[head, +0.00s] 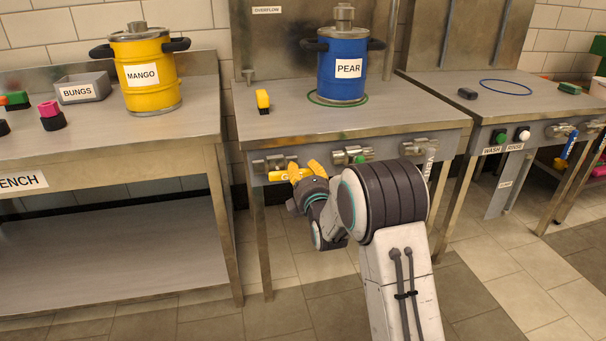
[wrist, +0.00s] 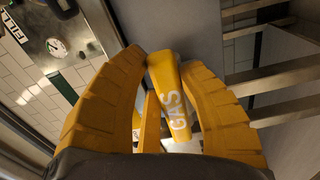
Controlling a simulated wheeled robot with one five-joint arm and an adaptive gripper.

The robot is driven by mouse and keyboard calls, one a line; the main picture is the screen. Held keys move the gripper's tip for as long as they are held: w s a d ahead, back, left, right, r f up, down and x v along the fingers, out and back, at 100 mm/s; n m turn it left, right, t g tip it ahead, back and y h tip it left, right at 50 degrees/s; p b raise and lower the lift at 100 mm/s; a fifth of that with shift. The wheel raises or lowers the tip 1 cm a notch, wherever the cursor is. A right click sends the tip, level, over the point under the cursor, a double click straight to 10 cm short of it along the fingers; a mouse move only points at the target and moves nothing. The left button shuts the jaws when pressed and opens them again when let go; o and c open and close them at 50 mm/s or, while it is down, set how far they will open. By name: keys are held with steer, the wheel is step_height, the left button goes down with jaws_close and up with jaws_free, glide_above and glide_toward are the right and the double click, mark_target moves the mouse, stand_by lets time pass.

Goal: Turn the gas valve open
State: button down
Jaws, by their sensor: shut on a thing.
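The gas valve has a yellow lever (head: 279,176) on the front edge of the middle bench, below a grey metal valve body (head: 272,164). In the head view the lever lies about level, and its right part is hidden by my gripper (head: 305,171). In the wrist view the yellow lever (wrist: 181,108), lettered GAS, lies between the two orange-yellow fingers of my gripper (wrist: 167,62). The fingers are shut on it from both sides.
A blue PEAR keg (head: 343,72) stands on the middle bench, with a yellow-and-black block (head: 263,101) to its left. A green-centred valve (head: 356,156) and a white lever (head: 430,161) are right of the gas valve. Open floor lies in front.

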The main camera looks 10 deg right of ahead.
steer(key=c, duration=0.8)
jaws_free()
steer(key=shift+s, duration=6)
